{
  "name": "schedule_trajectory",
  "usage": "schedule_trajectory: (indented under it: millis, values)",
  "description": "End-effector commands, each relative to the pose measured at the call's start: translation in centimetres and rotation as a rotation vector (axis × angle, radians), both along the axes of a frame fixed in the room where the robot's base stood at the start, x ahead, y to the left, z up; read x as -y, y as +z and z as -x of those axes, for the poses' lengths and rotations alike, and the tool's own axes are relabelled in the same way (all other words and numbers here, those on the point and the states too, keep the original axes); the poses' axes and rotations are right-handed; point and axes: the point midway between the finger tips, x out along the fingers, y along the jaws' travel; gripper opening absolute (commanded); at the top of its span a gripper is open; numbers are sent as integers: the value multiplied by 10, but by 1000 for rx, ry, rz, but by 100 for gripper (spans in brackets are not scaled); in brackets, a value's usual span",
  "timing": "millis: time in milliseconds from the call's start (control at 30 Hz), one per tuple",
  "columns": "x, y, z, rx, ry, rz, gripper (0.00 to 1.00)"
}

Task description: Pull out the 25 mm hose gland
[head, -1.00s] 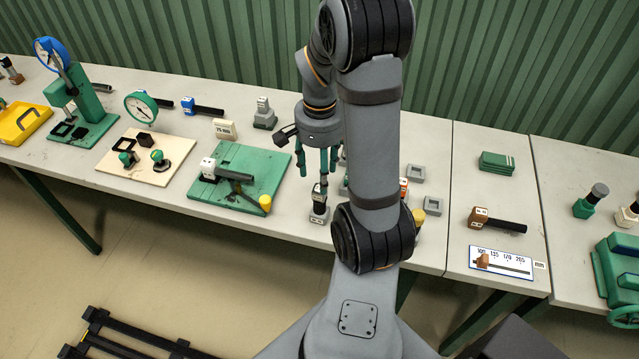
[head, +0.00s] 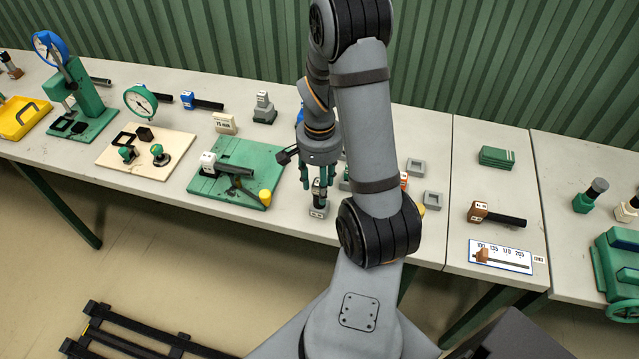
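My gripper (head: 317,185) points straight down near the front edge of the middle table. Its green fingers stand apart on either side of a small dark upright piece, which sits in a light grey block (head: 318,211) with a marked front face. The fingers look open, with the piece between them; whether they touch it is too small to tell. The marking is too small to read, so I cannot tell whether this is the 25 mm hose gland. My arm hides part of the area just to the right.
A green board (head: 222,190) with a clamped black hose and a yellow-ended part lies left of my gripper. A grey stand (head: 264,108) is behind.

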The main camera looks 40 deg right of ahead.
Motion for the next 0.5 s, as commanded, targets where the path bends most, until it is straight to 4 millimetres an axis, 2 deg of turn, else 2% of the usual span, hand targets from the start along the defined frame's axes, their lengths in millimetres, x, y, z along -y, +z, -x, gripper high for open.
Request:
schedule_trajectory:
  millis: [500]
  values:
    - [0, 0, 0, 0, 0, 0, 11]
